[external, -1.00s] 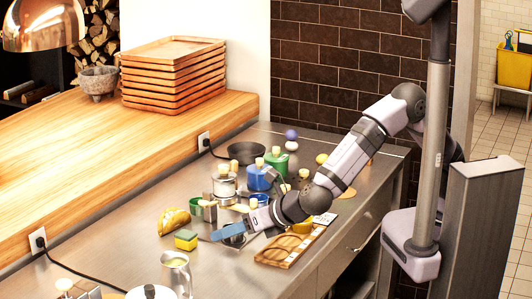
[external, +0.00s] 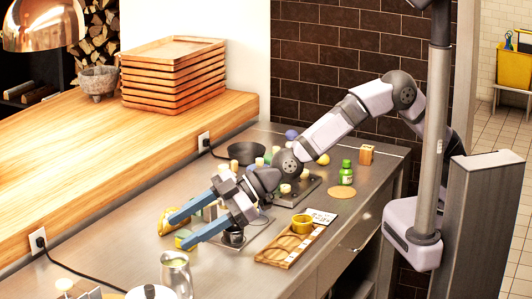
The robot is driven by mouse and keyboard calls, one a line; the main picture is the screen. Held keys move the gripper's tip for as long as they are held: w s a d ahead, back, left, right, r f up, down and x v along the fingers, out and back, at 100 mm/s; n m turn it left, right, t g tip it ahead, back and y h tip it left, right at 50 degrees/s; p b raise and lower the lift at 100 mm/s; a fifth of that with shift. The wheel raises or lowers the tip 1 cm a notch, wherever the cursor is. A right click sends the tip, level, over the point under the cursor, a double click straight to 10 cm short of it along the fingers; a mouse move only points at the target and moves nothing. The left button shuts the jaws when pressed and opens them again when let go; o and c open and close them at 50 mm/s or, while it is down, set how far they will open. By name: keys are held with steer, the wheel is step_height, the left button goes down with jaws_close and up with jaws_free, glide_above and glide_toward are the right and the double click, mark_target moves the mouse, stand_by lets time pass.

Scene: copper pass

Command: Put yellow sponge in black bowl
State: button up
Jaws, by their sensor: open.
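The yellow sponge (external: 182,237) lies on the steel counter, partly hidden by my gripper. My gripper (external: 178,232) is open, with its two blue fingers pointing left and down. In this view the sponge shows between the fingers, close to the nearer one; I cannot tell the height of the fingers above the counter or whether they touch it. The black bowl (external: 246,152) stands empty-looking at the back of the counter, near the wall, behind my arm.
A yellow taco-like item (external: 166,222) lies just behind the fingers. A wooden tray (external: 276,254), a green bottle (external: 346,173), a wooden block (external: 366,154) and a metal pitcher (external: 177,270) stand around. Several small containers crowd the counter under my arm. Bare counter lies left of the sponge.

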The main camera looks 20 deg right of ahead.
steer(key=w+f+m+t, duration=0.4)
steer(key=w+m, duration=0.1)
steer(key=m, duration=0.1)
steer(key=m+t+h, duration=0.3)
steer(key=m+t, duration=0.2)
steer(key=m, duration=0.1)
glide_toward(186, 234)
steer(key=shift+w+a+f+b, duration=0.25)
steer(key=shift+a+f, duration=0.2)
steer(key=shift+a, duration=0.15)
steer(key=shift+w+a+f+b, duration=0.15)
steer(key=shift+w+a+f, duration=0.2)
steer(key=shift+a, duration=0.3)
steer(key=shift+w+d+f+m+t, duration=0.15)
steer(key=shift+d+f+m+t, duration=0.15)
steer(key=shift+d+m, duration=0.1)
steer(key=shift+p+x, duration=1.2)
steer(key=shift+x, duration=2.5)
steer(key=shift+a+r, duration=0.1)
steer(key=shift+r, duration=0.1)
steer(key=c, duration=1.2)
steer(key=shift+r, duration=0.25)
